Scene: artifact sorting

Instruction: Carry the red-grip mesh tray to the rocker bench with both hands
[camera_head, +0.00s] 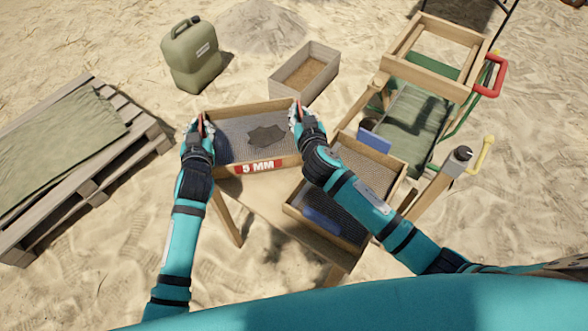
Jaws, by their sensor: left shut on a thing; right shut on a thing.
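The red-grip mesh tray (225,127) is a wooden frame with a mesh floor and a red "5 MM" label on its near side. A dark patch of material lies on its mesh. My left gripper (201,125) is shut on the red grip at the tray's left end. My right gripper (297,112) is shut on the grip at the right end. The fingers mostly hide both grips. The rocker bench (440,40) seems to be the wooden frame on a stand at the upper right, with a red handle (492,76) beside it.
A blue-grip mesh tray (345,235) lies on the wooden table (262,203) below my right arm. A wooden box (327,70), jerrycan (193,58) and pallet (90,195) stand on the sand.

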